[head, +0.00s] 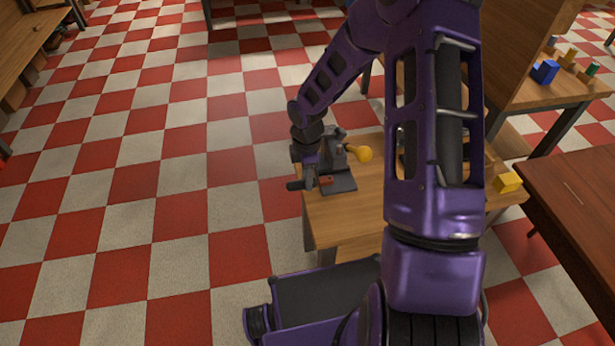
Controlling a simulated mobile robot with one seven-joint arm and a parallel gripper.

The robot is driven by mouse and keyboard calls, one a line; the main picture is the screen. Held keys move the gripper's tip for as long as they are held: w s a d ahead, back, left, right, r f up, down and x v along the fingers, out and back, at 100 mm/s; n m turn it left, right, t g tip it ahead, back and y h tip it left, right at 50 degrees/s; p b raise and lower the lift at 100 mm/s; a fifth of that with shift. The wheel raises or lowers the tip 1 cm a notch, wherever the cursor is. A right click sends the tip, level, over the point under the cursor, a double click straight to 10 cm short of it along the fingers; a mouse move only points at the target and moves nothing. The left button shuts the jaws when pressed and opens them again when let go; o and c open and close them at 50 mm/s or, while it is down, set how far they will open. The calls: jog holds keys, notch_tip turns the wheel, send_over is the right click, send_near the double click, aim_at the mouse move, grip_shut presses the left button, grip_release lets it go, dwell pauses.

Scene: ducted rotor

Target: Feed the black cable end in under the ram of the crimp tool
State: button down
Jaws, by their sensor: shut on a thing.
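The crimp tool (338,184) stands near the left edge of a wooden table, a dark grey body on a flat base plate. Its lever ends in an orange-yellow knob (364,154) pointing right. My gripper (311,184) points down at the tool's left side, shut on the black cable end (294,185). The black part sticks out to the left, past the table edge. A short reddish-orange tip shows right of the fingers, above the base plate. The ram is small and partly hidden by my wrist, so I cannot tell whether the tip is under it.
My purple arm hides much of the wooden table (345,229). A yellow block (507,182) sits at its right end. A dark red-brown table (580,205) stands at the right, and a bench with a blue block (545,71) behind. The checkered floor at left is clear.

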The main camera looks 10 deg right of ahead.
aim_at(325, 170)
jog(key=shift+w+f+b, duration=0.25)
jog(key=shift+f+b, duration=0.75)
jog(key=shift+f, duration=0.35)
jog(key=shift+w+f+b, duration=0.25)
jog(key=shift+f+b, duration=0.7)
jog(key=shift+f, duration=0.35)
jog(key=shift+w+d+r+p, duration=0.2)
jog(key=shift+d+p, duration=0.05)
jog(key=shift+p, duration=0.1)
jog(key=shift+w+d, duration=0.25)
jog(key=shift+w+d+f+p, duration=0.15)
jog(key=shift+w+d+p, duration=0.15)
jog(key=shift+w+d, duration=0.8)
jog(key=shift+w+d+f+p, duration=0.1)
jog(key=shift+w+d+p, duration=0.2)
jog(key=shift+w+d, duration=0.7)
jog(key=shift+s+d, duration=0.2)
jog(key=shift+d, duration=0.2)
jog(key=shift+d+f, duration=0.15)
jog(key=c, duration=0.5)
grip_release()
jog(key=shift+d, duration=0.1)
